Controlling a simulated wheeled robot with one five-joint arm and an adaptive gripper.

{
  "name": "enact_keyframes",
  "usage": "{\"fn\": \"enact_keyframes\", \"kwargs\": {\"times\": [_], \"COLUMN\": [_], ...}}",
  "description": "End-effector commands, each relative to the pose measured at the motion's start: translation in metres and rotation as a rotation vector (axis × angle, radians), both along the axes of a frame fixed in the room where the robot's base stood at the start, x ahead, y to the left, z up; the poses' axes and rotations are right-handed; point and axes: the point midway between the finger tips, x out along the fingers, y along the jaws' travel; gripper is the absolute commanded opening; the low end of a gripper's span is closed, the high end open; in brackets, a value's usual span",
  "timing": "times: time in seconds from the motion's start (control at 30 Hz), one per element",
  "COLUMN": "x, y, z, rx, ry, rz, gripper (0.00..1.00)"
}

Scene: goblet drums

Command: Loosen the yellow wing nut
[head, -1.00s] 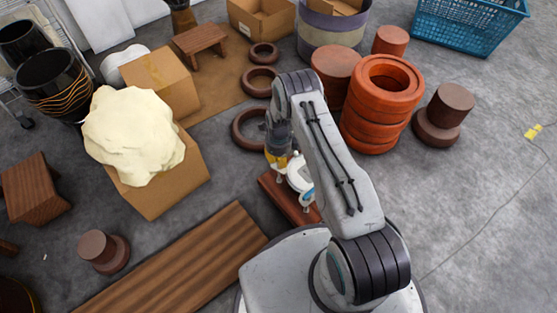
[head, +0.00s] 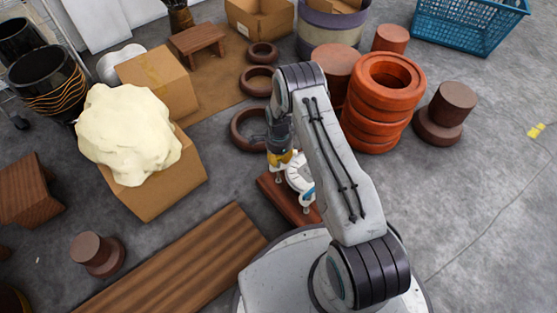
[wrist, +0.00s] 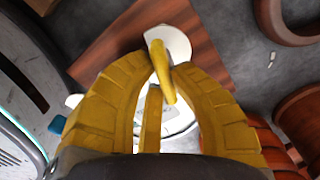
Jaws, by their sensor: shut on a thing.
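The yellow wing nut (wrist: 159,66) shows in the wrist view as a narrow upright yellow wing between my fingertips. It stands over a white disc (wrist: 174,43) on a red-brown wooden base (wrist: 120,45). My gripper (wrist: 163,72), with yellow fingers, is shut on the wing nut from both sides. In the head view my gripper (head: 282,161) points down at a white rounded fixture (head: 299,174) on the wooden base (head: 284,203), beside my own base. The wing nut itself cannot be made out in the head view.
Dark brown rings (head: 249,129) lie just beyond the wooden base. A stack of orange rings (head: 375,128) stands to the right. A brown plank (head: 185,270) lies at the lower left, near a box with a cream lump (head: 128,134). Floor on the right is mostly clear.

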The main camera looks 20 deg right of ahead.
Motion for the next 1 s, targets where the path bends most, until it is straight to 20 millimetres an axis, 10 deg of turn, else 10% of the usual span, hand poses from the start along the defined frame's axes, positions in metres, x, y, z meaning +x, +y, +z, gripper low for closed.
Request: {"fn": "enact_keyframes", "kwargs": {"times": [1.0], "x": [0.0016], "y": [-0.0032], "z": [-0.0013], "rx": [-0.001], "ry": [0.001], "rz": [0.884], "gripper": [0.0]}}
